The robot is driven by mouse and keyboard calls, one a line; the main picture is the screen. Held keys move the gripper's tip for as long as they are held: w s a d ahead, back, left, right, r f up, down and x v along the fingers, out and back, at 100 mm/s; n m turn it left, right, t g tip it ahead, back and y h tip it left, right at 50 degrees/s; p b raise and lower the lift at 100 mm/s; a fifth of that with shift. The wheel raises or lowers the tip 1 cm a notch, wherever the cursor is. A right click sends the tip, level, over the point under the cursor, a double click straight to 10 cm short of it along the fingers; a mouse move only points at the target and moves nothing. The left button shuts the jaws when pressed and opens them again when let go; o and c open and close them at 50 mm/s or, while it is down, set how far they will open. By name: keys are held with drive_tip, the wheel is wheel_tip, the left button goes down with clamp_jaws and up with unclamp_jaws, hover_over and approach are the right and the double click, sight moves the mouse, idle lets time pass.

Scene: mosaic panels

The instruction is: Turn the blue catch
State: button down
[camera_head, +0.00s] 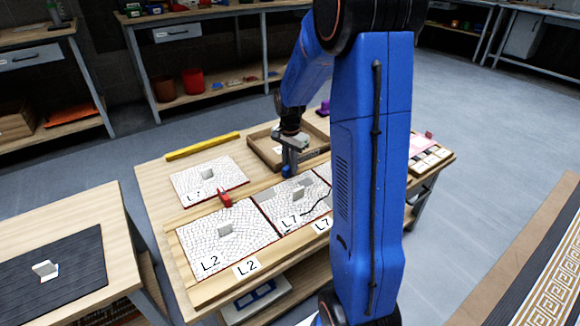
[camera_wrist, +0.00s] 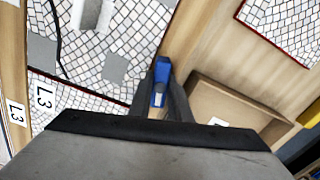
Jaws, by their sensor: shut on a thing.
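The blue catch (camera_wrist: 161,72) sits at the edge of a mosaic panel, between my fingertips in the wrist view. My gripper (camera_wrist: 160,92) is shut on it, with one dark finger on each side. In the head view my gripper (camera_head: 288,163) points down at the far edge of the panel marked L7 (camera_head: 283,205), and the blue catch (camera_head: 287,172) shows just below the fingers. A red catch (camera_head: 224,197) stands at the far edge of the panel marked L2 (camera_head: 215,252). My arm hides the right part of the panel row.
A loose panel marked L7 (camera_head: 190,184) lies behind the row. A wooden tray (camera_head: 262,158) stands close behind my gripper, and it also shows in the wrist view (camera_wrist: 205,92). A yellow bar (camera_head: 203,146) lies at the back left. Upright grey handles stand on the panels.

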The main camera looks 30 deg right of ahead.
drive_tip(key=shift+m, duration=1.5)
drive_tip(key=c, duration=1.6)
unclamp_jaws()
drive_tip(key=shift+c, duration=0.2)
drive_tip(key=shift+r, duration=0.1)
wheel_tip(320, 180, up, 17)
drive_tip(key=shift+r, duration=0.15)
